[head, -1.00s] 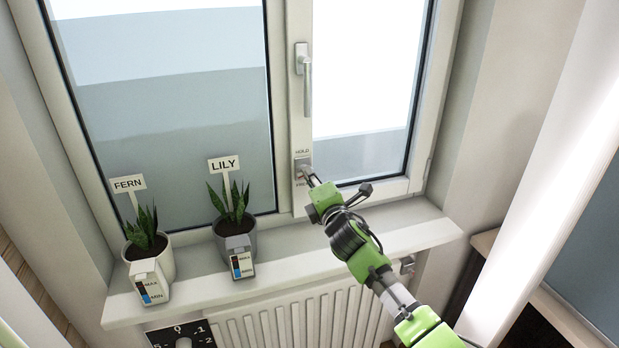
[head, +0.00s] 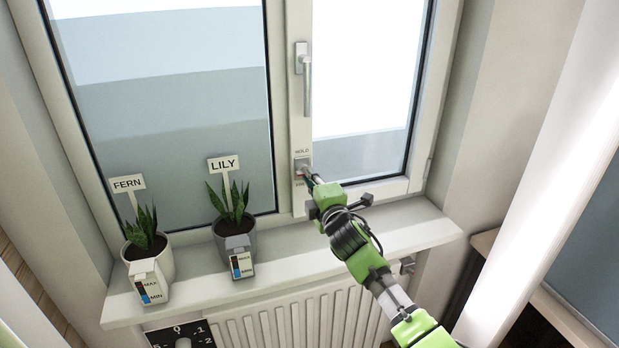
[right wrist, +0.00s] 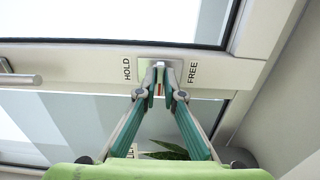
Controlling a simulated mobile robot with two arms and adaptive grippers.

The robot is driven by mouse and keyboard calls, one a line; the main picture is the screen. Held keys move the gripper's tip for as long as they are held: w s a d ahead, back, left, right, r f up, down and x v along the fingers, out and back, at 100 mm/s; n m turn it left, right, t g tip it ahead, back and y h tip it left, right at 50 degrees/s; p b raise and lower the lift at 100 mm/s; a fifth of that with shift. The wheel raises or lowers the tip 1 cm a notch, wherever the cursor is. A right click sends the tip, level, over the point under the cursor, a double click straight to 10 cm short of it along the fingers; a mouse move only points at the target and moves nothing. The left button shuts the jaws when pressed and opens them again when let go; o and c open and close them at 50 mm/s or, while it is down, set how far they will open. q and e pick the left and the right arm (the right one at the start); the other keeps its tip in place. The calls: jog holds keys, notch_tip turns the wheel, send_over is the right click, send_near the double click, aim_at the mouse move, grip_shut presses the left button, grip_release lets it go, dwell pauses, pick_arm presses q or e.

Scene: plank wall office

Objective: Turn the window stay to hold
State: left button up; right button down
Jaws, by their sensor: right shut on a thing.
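The window stay (head: 299,164) is a small knob on a metal plate low on the window's middle post. HOLD is printed above the plate in the head view, and a label below it is partly covered by my gripper. My right gripper (head: 306,175) is at the stay. In the right wrist view, the two fingers of my right gripper (right wrist: 160,92) are closed together on the stay knob, in front of its plate (right wrist: 178,66), with HOLD to the left and FREE to the right. The fingers hide most of the knob, so its exact angle is hard to read. My left gripper is not in view.
A window handle (head: 306,85) hangs down above the stay. Two potted plants, the FERN pot (head: 160,260) and the LILY pot (head: 235,236), stand on the sill (head: 330,248) to the left. A radiator (head: 290,318) is below. The right part of the sill is clear.

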jog(key=shift+f, duration=0.1)
jog(key=c, duration=2.2)
grip_release()
jog(key=shift+o, duration=0.2)
jog(key=v, duration=1.2)
